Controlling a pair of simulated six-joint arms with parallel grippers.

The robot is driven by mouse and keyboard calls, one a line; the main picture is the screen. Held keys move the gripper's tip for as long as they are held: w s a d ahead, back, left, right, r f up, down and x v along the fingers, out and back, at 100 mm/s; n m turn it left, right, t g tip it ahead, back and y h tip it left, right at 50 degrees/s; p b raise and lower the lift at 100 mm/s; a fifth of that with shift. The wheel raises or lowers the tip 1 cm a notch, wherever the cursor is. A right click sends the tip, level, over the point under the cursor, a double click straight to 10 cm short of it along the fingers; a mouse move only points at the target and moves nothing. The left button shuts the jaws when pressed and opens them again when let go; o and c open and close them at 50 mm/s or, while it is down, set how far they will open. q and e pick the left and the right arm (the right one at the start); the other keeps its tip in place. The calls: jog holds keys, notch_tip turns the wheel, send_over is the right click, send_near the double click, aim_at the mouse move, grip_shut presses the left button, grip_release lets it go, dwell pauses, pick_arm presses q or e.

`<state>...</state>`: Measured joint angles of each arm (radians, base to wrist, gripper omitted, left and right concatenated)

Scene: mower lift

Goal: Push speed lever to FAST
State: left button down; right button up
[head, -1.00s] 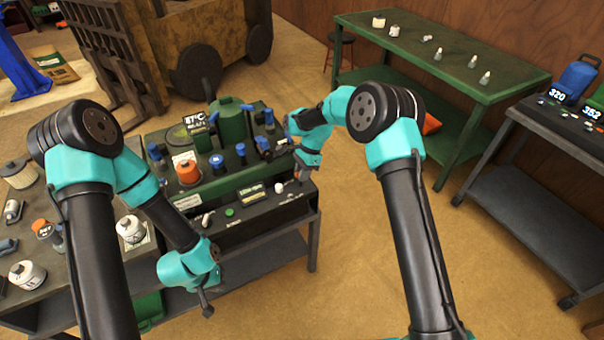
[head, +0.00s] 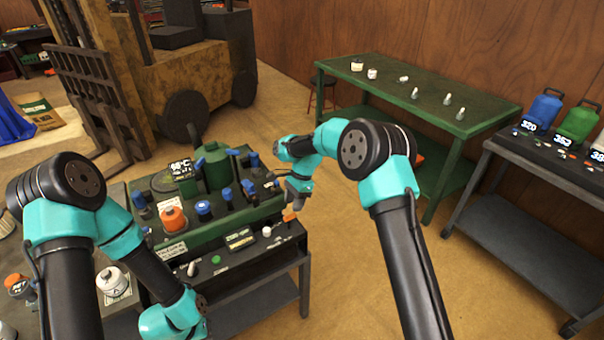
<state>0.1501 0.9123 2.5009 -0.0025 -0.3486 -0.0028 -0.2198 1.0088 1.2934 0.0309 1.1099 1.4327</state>
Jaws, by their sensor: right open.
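A black control panel (head: 237,259) forms the front of the green machine (head: 219,212). It carries a white knob (head: 267,231), a green button (head: 216,259), a white-tipped handle (head: 191,268) and small labels too small to read. An orange-tipped part (head: 289,216) stands at the panel's right end; I cannot tell for sure which piece is the speed lever. My right gripper (head: 293,203) is open, pointing down directly over the orange part; whether it touches is unclear. My left wrist shows at the bottom, but its gripper is below the picture edge.
A yellow forklift (head: 180,75) stands behind. A green table (head: 440,95) and a dark cart (head: 540,165) stand right, with open floor between.

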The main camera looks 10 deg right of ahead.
jog(key=v, duration=1.1)
jog(key=shift+r, duration=0.25)
